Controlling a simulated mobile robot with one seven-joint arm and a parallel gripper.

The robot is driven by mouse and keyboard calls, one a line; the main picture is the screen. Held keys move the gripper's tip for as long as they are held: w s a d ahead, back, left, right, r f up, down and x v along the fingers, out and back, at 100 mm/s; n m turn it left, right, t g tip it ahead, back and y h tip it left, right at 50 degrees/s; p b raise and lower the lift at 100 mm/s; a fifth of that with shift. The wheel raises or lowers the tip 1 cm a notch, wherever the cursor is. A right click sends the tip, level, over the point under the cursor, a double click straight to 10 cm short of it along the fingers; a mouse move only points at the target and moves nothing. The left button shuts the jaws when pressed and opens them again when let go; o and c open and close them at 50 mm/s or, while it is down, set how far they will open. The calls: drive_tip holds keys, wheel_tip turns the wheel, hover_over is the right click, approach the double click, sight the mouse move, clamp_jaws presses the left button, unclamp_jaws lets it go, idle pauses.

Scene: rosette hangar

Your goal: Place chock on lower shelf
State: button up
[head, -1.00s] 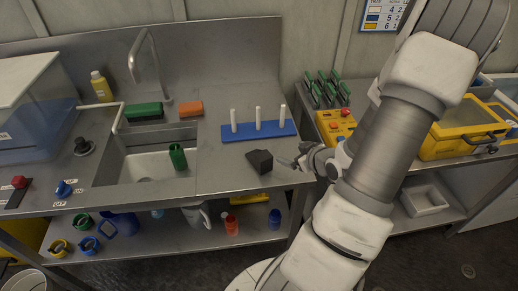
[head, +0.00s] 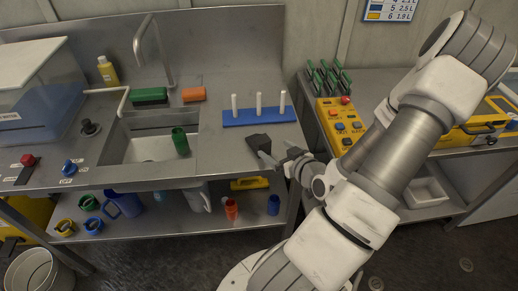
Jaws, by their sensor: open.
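The black chock (head: 257,142) sits on the steel worktop near its front right edge, in front of the blue peg rack. My gripper (head: 276,158) is open and low at the chock's right front side. One finger overlaps the chock's lower right edge in the picture; I cannot tell whether they touch. The lower shelf (head: 150,234) runs under the worktop and holds several cups, jugs and a yellow item.
The blue peg rack (head: 260,117) with white pegs stands behind the chock. A sink with a green cup (head: 180,141) lies to the left. On the shelf are a blue jug (head: 124,203), a red bottle (head: 231,209) and a blue cup (head: 273,205). A yellow button box (head: 341,127) stands right.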

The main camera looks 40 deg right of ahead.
sight(255, 135)
drive_tip(key=w+f+b, duration=0.1)
drive_tip(key=b, duration=0.1)
drive_tip(key=shift+w+d+b, duration=0.1)
drive_tip(key=shift+w+b, duration=0.1)
drive_tip(key=shift+b, duration=0.2)
drive_tip(key=b, duration=0.1)
drive_tip(key=w+b, duration=0.1)
drive_tip(key=b, duration=0.1)
drive_tip(key=shift+d+f+b, duration=0.15)
drive_tip(key=shift+d+b, duration=0.05)
drive_tip(key=shift+b, duration=0.1)
drive_tip(key=w+b, duration=0.1)
drive_tip(key=b, duration=0.3)
drive_tip(key=shift+w+f+b, duration=0.1)
drive_tip(key=shift+f+b, duration=0.2)
drive_tip(key=shift+f, duration=0.05)
drive_tip(key=x, duration=0.3)
drive_tip(key=b+x, duration=0.1)
drive_tip(key=x, duration=0.2)
drive_tip(key=b+x, duration=0.1)
drive_tip(key=x, duration=0.3)
drive_tip(key=shift+w+a+r, duration=0.15)
drive_tip(key=shift+r, duration=0.25)
clamp_jaws()
